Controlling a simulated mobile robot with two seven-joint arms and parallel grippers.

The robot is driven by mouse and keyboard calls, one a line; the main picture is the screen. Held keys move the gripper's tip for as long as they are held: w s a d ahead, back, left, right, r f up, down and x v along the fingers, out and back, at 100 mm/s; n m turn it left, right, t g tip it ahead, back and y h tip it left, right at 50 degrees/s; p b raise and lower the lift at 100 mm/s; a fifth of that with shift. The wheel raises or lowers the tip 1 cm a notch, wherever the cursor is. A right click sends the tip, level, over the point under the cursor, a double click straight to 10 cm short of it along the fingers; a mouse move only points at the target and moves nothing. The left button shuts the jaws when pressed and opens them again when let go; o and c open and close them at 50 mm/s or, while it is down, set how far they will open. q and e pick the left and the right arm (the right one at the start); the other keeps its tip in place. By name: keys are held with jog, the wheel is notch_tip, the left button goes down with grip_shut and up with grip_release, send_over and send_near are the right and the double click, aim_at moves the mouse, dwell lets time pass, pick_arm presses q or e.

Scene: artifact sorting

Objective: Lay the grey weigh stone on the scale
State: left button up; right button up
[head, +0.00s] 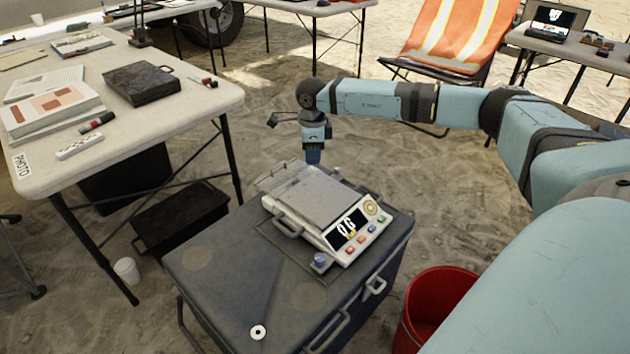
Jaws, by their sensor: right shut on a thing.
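The scale (312,198) has a flat grey plate, which looks bare, and a front panel with a lit display that seems to read zero. It stands on a dark grey case (215,275). My right gripper (313,160) points down just behind the scale's far edge, close to the plate in the picture. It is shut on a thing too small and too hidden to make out. I cannot pick out the grey weigh stone anywhere else in view. My left gripper is not in view.
A small blue knob-like piece (320,262) is by the scale's front corner. A white ring (258,332) lies near the case's front edge. A red bucket (432,300) stands right of the case. A cluttered table (190,110) stands at left. The case's left part is mostly clear.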

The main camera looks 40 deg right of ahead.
jog(key=b, duration=0.3)
send_over(313, 201)
notch_tip(313, 201, down, 10)
jog(key=shift+a+f, duration=0.1)
jog(key=shift+f, duration=0.05)
notch_tip(313, 201, down, 5)
jog(key=shift+f+b, duration=0.1)
jog(key=shift+b, duration=0.9)
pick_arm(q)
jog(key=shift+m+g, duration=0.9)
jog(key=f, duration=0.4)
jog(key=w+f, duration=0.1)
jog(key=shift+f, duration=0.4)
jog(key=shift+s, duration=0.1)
pick_arm(e)
jog(key=shift+s, duration=0.1)
jog(key=o, duration=0.9)
jog(key=shift+f, duration=0.1)
jog(key=shift+o, duration=0.2)
